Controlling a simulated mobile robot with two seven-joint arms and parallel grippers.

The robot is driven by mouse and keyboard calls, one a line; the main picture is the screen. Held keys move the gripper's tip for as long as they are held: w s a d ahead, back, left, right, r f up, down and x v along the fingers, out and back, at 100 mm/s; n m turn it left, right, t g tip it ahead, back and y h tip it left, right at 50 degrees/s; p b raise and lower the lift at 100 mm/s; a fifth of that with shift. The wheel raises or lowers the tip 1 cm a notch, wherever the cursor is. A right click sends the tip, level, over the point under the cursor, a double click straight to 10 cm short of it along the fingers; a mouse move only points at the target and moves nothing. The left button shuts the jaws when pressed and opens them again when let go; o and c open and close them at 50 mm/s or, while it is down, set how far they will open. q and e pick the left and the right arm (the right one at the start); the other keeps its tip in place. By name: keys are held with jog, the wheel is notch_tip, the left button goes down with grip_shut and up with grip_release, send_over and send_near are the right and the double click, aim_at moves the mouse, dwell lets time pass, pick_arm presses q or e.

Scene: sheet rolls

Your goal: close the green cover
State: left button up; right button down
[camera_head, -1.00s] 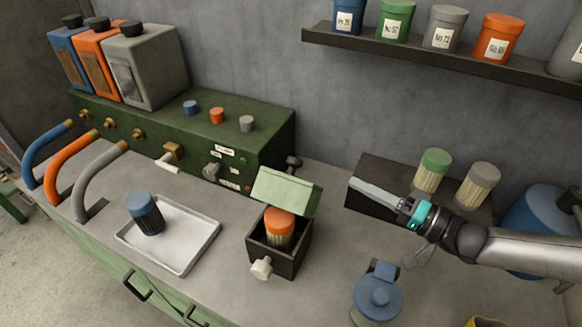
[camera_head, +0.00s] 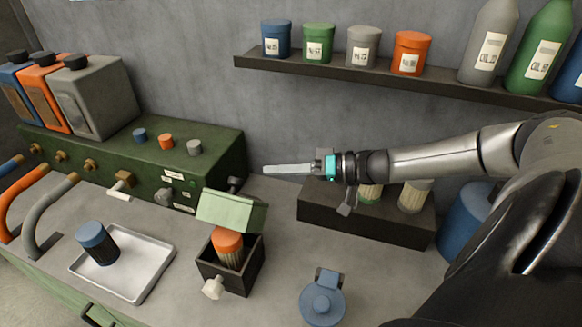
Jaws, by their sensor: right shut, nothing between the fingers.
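The green cover (camera_head: 231,211) stands raised and tilted open at the back of a small dark box (camera_head: 242,281). An orange-topped roll (camera_head: 228,244) stands inside the box, and a pale knob (camera_head: 213,288) sticks out of its front. My right gripper (camera_head: 266,169) is shut and empty, pointing left. In the picture it is above and to the right of the cover, apart from it. My left gripper is not in view.
A dark block (camera_head: 312,212) with green and grey-topped rolls stands under my right arm. A blue lidded can (camera_head: 322,302) stands at the front. A tray (camera_head: 152,277) holds a blue-topped roll (camera_head: 97,241). A shelf (camera_head: 340,73) with jars runs above.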

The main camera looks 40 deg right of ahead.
aim_at(237, 228)
jog(key=x, duration=0.4)
jog(key=shift+s+a+f, duration=0.2)
jog(key=shift+a+f, duration=0.25)
jog(key=shift+a, duration=0.1)
jog(key=shift+s+a+f, duration=0.25)
jog(key=shift+a+f, duration=0.25)
jog(key=shift+a, duration=0.05)
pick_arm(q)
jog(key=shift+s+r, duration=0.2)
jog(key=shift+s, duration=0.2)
pick_arm(e)
jog(key=shift+s+a+f, duration=0.25)
jog(key=shift+a+f, duration=0.15)
pick_arm(q)
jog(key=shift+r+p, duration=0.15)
jog(key=shift+p, duration=0.25)
